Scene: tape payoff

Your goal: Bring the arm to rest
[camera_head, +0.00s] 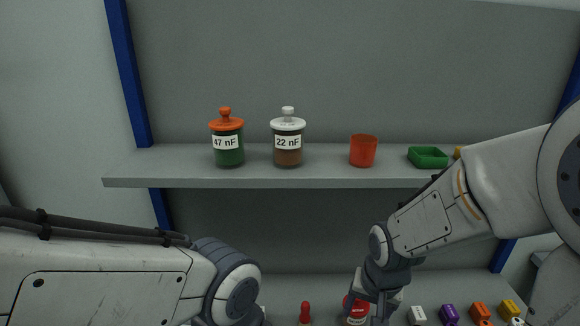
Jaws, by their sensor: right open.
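My right arm comes in from the right, and its gripper (374,308) points down near the bottom edge of the head view. It is open. A red item with a white label (356,313) shows just beside and partly behind its fingers; I cannot tell if they touch. My left arm lies across the lower left, and its gripper is out of view below the frame.
On the upper shelf (150,170) stand a green jar marked 47 nF (228,155), a brown jar marked 22 nF (288,157), an orange-red cup (363,151) and a green tray (428,157). Below are a red dropper-like item (305,312) and several small coloured blocks (449,313).

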